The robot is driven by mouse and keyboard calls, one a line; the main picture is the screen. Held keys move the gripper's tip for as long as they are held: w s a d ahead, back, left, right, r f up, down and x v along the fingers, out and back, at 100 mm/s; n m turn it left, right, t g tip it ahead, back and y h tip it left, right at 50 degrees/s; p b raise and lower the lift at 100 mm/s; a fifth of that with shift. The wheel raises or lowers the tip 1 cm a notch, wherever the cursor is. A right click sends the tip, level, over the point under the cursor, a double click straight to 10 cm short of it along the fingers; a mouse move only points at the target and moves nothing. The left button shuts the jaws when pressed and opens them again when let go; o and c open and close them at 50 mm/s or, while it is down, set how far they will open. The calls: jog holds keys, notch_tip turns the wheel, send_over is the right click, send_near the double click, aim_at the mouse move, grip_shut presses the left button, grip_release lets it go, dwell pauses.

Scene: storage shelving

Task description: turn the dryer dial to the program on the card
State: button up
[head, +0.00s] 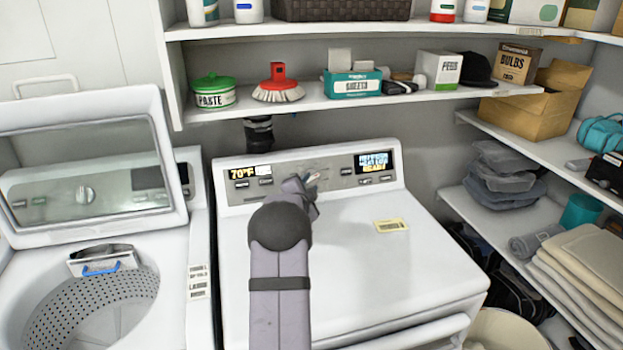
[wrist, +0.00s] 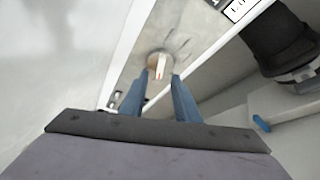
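The white dryer (head: 350,250) has a grey control panel (head: 335,178) along its back, with a lit display at each end. A small yellow card (head: 391,225) lies on the dryer top, its print too small to read. My gripper (head: 311,180) is at the middle of the panel and mostly hides the dial. In the wrist view the round dial (wrist: 160,65) shows a pale bar with a red mark. The two blue fingers of my gripper (wrist: 160,78) are apart, their tips at either side of the dial's near edge. I cannot tell whether they touch it.
An open-lidded washer (head: 90,260) stands left of the dryer. A shelf (head: 360,100) with a paste tin, brush and boxes hangs above the panel. Side shelves with towels (head: 585,270) close off the right. The dryer top is clear except for the card.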

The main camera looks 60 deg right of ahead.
aim_at(313, 178)
jog(key=shift+p+x, duration=0.8)
jog(key=shift+x, duration=1.4)
grip_shut()
